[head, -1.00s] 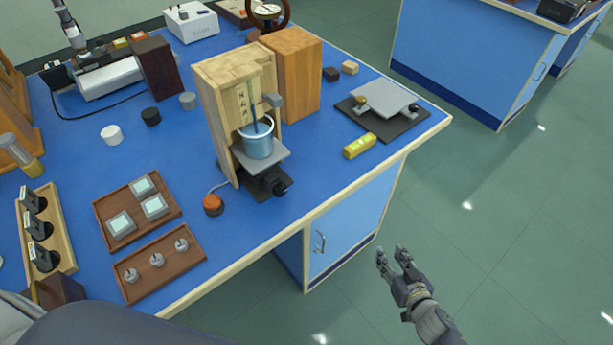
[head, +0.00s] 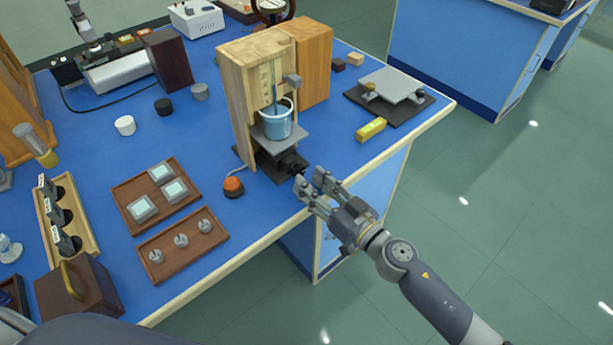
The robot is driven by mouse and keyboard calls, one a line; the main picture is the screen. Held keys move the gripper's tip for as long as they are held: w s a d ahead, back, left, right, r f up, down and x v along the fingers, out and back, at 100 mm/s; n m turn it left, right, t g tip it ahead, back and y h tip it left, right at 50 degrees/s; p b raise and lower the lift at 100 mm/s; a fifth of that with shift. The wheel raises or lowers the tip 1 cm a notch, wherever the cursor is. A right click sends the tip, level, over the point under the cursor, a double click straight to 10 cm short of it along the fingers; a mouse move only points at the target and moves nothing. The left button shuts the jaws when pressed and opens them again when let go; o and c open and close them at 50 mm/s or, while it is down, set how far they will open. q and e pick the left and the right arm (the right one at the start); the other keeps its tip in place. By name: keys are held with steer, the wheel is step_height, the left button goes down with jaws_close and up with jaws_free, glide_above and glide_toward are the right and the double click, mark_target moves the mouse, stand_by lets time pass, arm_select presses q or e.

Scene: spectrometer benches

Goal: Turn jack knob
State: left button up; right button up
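A small black jack (head: 268,163) stands at the foot of a wooden stand (head: 239,100), with a grey plate (head: 292,136) on top. A light-blue beaker (head: 277,124) sits over the plate, with a thin rod reaching down into it. The jack's dark knob (head: 297,167) faces the front edge of the bench. My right gripper (head: 310,180) is at the bench edge just in front of the knob. Its fingers are apart, with nothing visible between them. Whether a fingertip touches the knob cannot be told. My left gripper is not in view.
An orange-red button (head: 233,186) with a cord lies left of the jack. Two brown trays (head: 207,245) lie further left. A yellow block (head: 370,130) and a grey-plated device (head: 392,85) are to the right. Open floor lies beyond the bench's right edge.

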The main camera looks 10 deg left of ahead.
mark_target(298, 171)
steer(key=shift+w+a, duration=0.45)
steer(key=shift+a, duration=0.1)
steer(key=shift+w+a, duration=0.35)
steer(key=shift+a, duration=0.1)
steer(key=c, duration=0.8)
steer(key=shift+n+p, duration=0.45)
steer(key=shift+n, duration=0.85)
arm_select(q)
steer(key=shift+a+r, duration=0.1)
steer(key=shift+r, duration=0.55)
arm_select(e)
steer(key=shift+n, duration=0.8)
steer(key=o, duration=0.8)
